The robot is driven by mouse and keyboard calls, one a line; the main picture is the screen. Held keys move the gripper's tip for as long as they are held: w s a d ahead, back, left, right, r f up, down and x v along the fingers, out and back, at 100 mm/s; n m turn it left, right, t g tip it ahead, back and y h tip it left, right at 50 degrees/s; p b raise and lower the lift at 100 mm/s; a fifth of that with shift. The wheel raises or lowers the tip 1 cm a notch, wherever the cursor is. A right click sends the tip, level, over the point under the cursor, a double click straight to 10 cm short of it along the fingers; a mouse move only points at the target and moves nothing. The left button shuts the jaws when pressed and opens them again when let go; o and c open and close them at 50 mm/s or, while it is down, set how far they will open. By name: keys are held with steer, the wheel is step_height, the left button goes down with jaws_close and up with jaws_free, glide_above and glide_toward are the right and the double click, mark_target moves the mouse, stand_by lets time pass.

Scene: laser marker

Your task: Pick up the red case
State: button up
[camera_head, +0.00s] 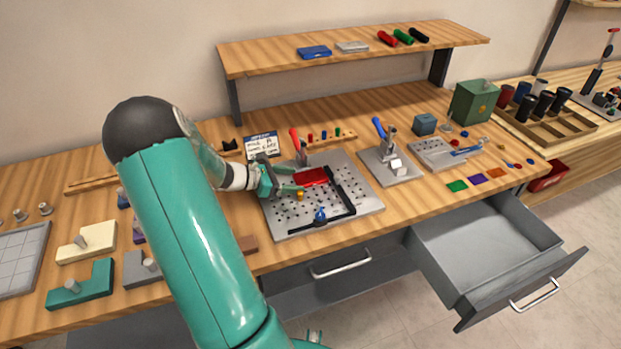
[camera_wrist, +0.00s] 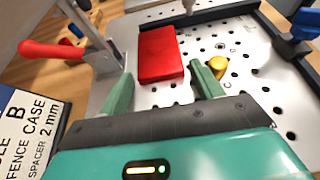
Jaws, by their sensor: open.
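The red case (camera_head: 312,176) is a flat red block lying on the perforated metal plate on the workbench. In the wrist view the red case (camera_wrist: 161,54) lies ahead of my fingertips, nearer the left finger, with its near end close to the gap between them. My gripper (camera_head: 288,190) is at the plate's left side, just left of the case. In the wrist view my gripper (camera_wrist: 162,86) has its two green fingers spread apart with nothing between them. Whether a finger touches the case cannot be told.
A yellow knob (camera_wrist: 217,66) stands beside the right finger. A red-handled clamp (camera_wrist: 60,50) stands close at the left. A black fence (camera_head: 343,192) borders the plate (camera_head: 366,205), and a blue knob (camera_head: 320,214) sits near its front. An open drawer (camera_head: 480,240) juts out at the right.

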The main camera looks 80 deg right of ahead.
steer(key=c, duration=0.8)
steer(key=shift+o, duration=0.2)
steer(key=shift+r, duration=0.15)
